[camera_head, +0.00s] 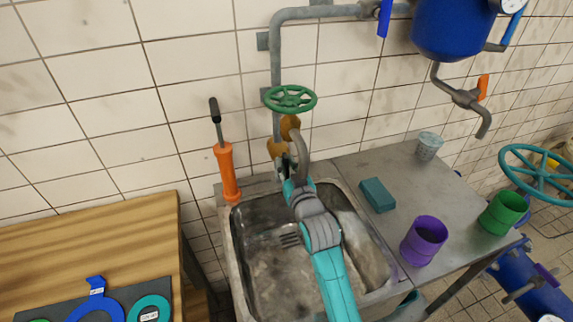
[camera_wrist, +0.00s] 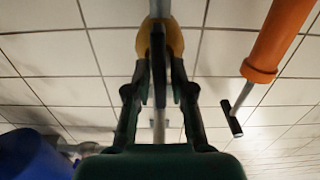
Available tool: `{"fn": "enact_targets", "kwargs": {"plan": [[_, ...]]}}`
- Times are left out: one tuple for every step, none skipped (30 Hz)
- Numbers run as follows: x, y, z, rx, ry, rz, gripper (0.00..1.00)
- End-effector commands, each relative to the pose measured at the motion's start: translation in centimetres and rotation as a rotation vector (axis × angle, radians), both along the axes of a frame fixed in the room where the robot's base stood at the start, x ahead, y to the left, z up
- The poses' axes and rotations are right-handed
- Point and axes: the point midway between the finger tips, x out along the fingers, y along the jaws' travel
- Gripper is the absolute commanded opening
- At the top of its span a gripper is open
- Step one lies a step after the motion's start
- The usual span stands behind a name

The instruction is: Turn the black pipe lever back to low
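The black pipe lever (camera_wrist: 158,65) shows in the wrist view, in front of a yellow valve body (camera_wrist: 172,40) on a grey upright pipe. It appears lined up with the pipe in this view. My gripper (camera_wrist: 160,80) has one finger on each side of the lever, with narrow gaps between the fingers and it. In the head view the yellow valve body (camera_head: 277,148) sits on the wall pipe below a green handwheel (camera_head: 290,98). My arm reaches over the sink to it and hides the lever.
A stone sink (camera_head: 250,265) lies below my arm. An orange pump tool (camera_head: 226,170) stands left of the pipe. A metal counter (camera_head: 375,165) at right holds a sponge (camera_head: 377,194) and purple (camera_head: 422,242) and green cups (camera_head: 503,212). A blue tank (camera_head: 452,28) hangs upper right.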

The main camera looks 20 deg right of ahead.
Motion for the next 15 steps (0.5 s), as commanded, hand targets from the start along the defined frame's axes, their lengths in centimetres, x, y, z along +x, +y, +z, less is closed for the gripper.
{"fn": "enact_targets", "kwargs": {"plan": [[-0.01,0.0,0.0,0.0,0.0,0.0,0.0],[-0.01,0.0,0.0,0.0,0.0,0.0,0.0],[-0.01,0.0,0.0,0.0,0.0,0.0,0.0],[-0.01,0.0,0.0,0.001,0.0,0.0,0.0],[-0.01,0.0,-0.01,0.005,0.0,0.0,0.0],[-0.01,-0.02,-0.01,0.016,0.0,0.0,0.0],[-0.01,-0.03,-0.01,0.027,0.0,0.0,0.0],[-0.01,-0.04,-0.01,0.037,0.0,0.0,0.0],[-0.02,-0.05,-0.01,0.052,0.0,0.0,0.0],[-0.02,-0.06,-0.01,0.059,0.0,0.0,0.0],[-0.02,-0.06,-0.01,0.061,0.0,0.0,0.0],[-0.02,-0.06,-0.01,0.061,0.0,0.0,0.0],[-0.02,-0.06,-0.01,0.06,0.0,0.0,0.0],[-0.02,-0.06,-0.01,0.06,0.0,0.0,0.0],[-0.02,-0.06,-0.01,0.06,0.0,0.0,0.0]]}}
